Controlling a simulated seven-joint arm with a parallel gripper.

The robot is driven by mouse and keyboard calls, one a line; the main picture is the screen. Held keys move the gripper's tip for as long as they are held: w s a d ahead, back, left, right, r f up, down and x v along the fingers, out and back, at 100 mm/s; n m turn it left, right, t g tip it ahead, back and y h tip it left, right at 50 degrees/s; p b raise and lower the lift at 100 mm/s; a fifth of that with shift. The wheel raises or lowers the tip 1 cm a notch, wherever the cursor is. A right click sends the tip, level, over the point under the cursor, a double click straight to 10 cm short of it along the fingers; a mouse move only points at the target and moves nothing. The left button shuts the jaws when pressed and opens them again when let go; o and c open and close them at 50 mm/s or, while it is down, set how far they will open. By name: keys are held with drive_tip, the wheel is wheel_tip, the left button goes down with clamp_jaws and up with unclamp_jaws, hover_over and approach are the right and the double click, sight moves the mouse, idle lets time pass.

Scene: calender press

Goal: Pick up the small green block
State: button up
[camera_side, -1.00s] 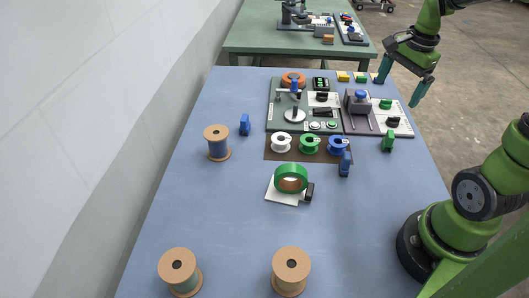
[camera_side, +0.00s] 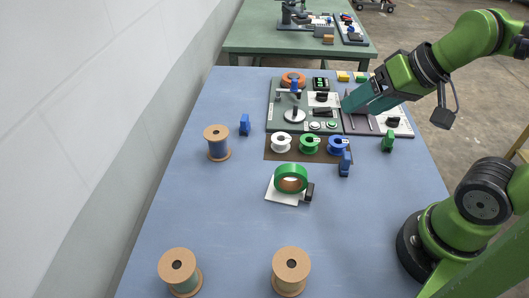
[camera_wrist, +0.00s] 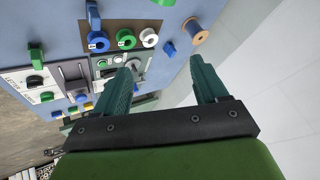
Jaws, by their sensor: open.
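The small green block (camera_side: 361,77) lies at the far edge of the blue table, right of a small yellow block (camera_side: 342,76). My gripper (camera_side: 358,103) is open and empty. In the side view it appears over the right part of the press panel, nearer the camera than the green block. In the wrist view the two fingers (camera_wrist: 165,63) are spread apart with nothing between them. The small blocks show tiny at the lower left there, partly crowded by the panel. My gripper hides the small blue block and much of the grey press in the side view.
The control panel (camera_side: 275,118) fills the far middle. White, green (camera_side: 309,143) and blue spools stand before it. A green upright piece (camera_side: 388,142) is at the right. A green tape roll (camera_side: 291,178) and large spools stand nearer.

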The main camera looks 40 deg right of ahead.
drive_tip(key=w+d+f+m+g, duration=0.2)
drive_tip(key=w+d+f+m, duration=0.15)
drive_tip(key=d, duration=0.25)
drive_tip(key=m+g+h, duration=0.2)
drive_tip(key=m+g, duration=0.3)
drive_tip(key=m, duration=1.7)
hover_over(391, 133)
wheel_tip(391, 133, down, 4)
drive_tip(key=f, duration=0.1)
drive_tip(key=shift+n, duration=0.25)
drive_tip(key=f, duration=1)
drive_tip(key=shift+a+f, duration=0.2)
drive_tip(key=shift+s+d+f, duration=0.1)
drive_tip(key=shift+f, duration=1.25)
drive_tip(key=shift+d+f, duration=0.1)
drive_tip(key=shift+f, duration=1.2)
drive_tip(key=c, duration=1.1)
